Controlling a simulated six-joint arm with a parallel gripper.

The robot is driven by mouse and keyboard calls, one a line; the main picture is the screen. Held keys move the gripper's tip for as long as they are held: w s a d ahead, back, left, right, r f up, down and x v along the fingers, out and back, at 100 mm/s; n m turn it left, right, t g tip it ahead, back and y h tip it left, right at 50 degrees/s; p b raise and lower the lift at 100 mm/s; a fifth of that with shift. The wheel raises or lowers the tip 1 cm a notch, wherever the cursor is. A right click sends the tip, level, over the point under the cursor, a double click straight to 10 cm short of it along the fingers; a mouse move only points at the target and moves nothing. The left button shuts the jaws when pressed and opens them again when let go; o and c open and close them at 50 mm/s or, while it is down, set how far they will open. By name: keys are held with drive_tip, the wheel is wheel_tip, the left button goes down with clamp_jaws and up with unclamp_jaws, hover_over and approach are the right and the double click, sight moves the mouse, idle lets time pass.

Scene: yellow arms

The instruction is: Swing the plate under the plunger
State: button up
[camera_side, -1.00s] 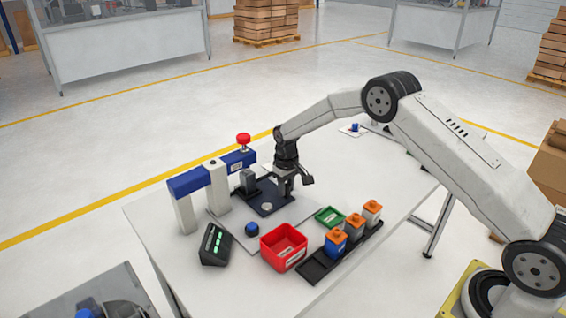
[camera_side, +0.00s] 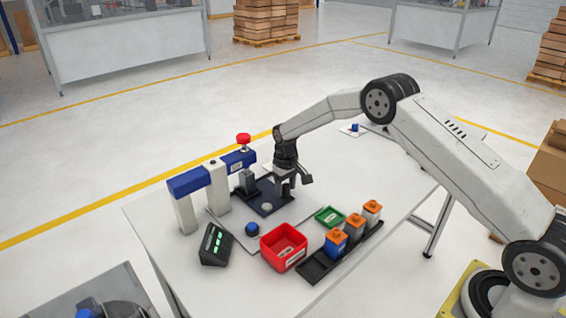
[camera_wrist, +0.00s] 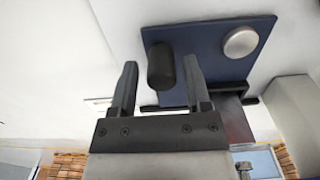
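The dark blue plate (camera_side: 275,197) lies on a grey base under the press, with a round silver disc (camera_side: 267,206) on it. In the wrist view the plate (camera_wrist: 207,82) shows the disc (camera_wrist: 241,42) and an upright black knob (camera_wrist: 160,66). The grey plunger (camera_side: 247,182) is at the press head, left of my gripper; the disc is in front of it. My gripper (camera_side: 286,181) points down over the plate's right side. In the wrist view its fingers (camera_wrist: 160,62) are apart, with the knob between them in the picture and gaps on both sides.
The press has a blue beam (camera_side: 192,183) and red top knob (camera_side: 243,139). A red bin (camera_side: 283,247), green tray (camera_side: 330,216), rack (camera_side: 314,266) of orange-lidded containers, blue button (camera_side: 252,229) and display box (camera_side: 215,245) stand in front. The table's back right is mostly clear.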

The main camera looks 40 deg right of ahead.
drive_tip(key=shift+r, duration=3.75)
drive_tip(key=shift+s+a+r, duration=0.1)
drive_tip(key=shift+s, duration=0.05)
